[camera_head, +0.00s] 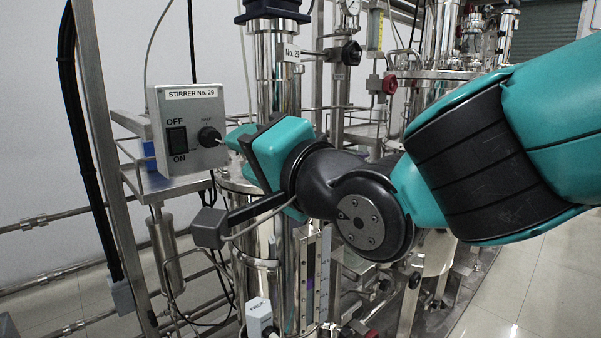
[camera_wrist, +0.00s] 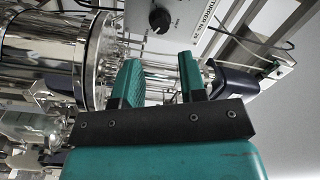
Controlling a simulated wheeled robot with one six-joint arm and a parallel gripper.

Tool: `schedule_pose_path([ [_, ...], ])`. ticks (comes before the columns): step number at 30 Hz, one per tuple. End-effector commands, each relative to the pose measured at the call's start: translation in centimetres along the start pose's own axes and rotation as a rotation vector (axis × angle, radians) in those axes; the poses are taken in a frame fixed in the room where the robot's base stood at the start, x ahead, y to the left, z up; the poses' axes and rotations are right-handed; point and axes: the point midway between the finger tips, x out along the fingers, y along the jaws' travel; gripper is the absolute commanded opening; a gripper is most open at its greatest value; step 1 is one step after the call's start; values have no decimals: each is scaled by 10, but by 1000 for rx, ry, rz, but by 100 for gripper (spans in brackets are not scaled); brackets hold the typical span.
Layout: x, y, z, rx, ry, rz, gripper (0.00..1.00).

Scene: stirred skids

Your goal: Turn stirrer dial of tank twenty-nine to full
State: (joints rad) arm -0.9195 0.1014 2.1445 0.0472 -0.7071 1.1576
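The stirrer box (camera_head: 178,160) is a grey control box labelled "STIRRER No. 29". Its black round dial (camera_head: 209,137) sits on the right of its front face, with a small label above it that is too small to read surely. In the wrist view the dial (camera_wrist: 160,20) is at the top, beyond my fingertips and roughly in line with the gap between them. My gripper (camera_wrist: 160,66) is open and empty, its two green fingers apart. In the head view my gripper (camera_head: 232,138) is just right of the dial; whether it touches cannot be told there.
A black OFF/ON rocker switch (camera_head: 177,140) is left of the dial. A steel column tagged "No. 29" (camera_head: 291,56) stands behind my gripper. A steel frame post (camera_head: 95,120) is left of the box. Pipes, valves and other tanks crowd the back; the floor at lower right is clear.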

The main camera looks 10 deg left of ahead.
Motion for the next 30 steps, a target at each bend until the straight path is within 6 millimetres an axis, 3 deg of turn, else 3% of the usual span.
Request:
schedule_pose_path([
  [6, -53, 0, 0, 1, -1, -2, 38],
  [12, -80, 0, 0, 1, -1, 0, 38],
  [26, -88, 2, 0, -2, -2, 7, 38],
  [30, -94, 26, -6, -64, -29, 121, 38],
])
